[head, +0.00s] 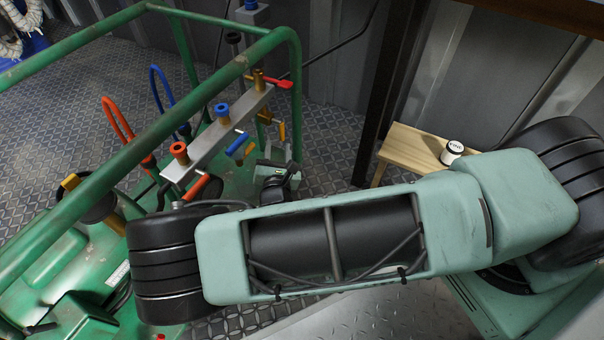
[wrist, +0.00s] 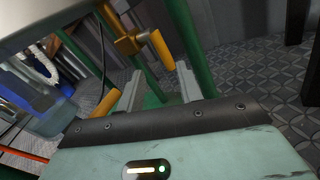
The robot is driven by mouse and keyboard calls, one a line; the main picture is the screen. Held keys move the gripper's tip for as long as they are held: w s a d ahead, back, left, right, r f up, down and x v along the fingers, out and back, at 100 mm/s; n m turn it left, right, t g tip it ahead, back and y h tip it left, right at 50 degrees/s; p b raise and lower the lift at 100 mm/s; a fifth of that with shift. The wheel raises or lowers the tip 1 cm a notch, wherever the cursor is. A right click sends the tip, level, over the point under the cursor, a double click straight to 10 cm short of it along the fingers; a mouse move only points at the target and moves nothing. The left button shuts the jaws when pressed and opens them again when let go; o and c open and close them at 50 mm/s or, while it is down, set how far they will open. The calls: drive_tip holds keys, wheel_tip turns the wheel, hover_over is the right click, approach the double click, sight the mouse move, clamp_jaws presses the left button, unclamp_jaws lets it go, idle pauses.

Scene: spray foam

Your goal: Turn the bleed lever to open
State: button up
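The bleed lever is not labelled; a small yellow lever (wrist: 163,50) on a brass-coloured fitting (wrist: 130,44) lies just beyond my fingertips in the wrist view. In the head view a yellow lever (head: 282,131) hangs below the far end of the grey manifold bar (head: 228,127). My gripper (wrist: 159,72) is open, with a wide gap and nothing between its fingers. The lever's lower end appears in line with this gap; I cannot tell whether anything touches. In the head view my gripper (head: 276,182) is near the manifold, partly hidden by my arm.
The bar carries red (head: 283,82), blue (head: 238,143) and orange (head: 192,192) levers. Another yellow piece (head: 248,151) hangs below it. Green frame tubes (head: 297,75) surround the manifold closely. A wooden bench (head: 405,150) with a white-topped can (head: 452,152) stands at the right.

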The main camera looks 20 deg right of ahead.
drive_tip(key=p+v, duration=0.5)
drive_tip(key=v, duration=1)
drive_tip(key=s+d+r+m+g+h+p, duration=0.1)
drive_tip(key=s+r+m+g, duration=0.3)
drive_tip(key=r+m+g, duration=0.2)
drive_tip(key=s+d+r+m+g+h+p, duration=0.1)
drive_tip(key=s+d+r+m+g, duration=0.1)
drive_tip(key=s+r+m+g, duration=0.2)
drive_tip(key=shift+r+m+g+h, duration=0.3)
drive_tip(key=shift+r+m+g, duration=0.9)
drive_tip(key=shift+r+g, duration=1.15)
drive_tip(key=shift+r+t, duration=0.25)
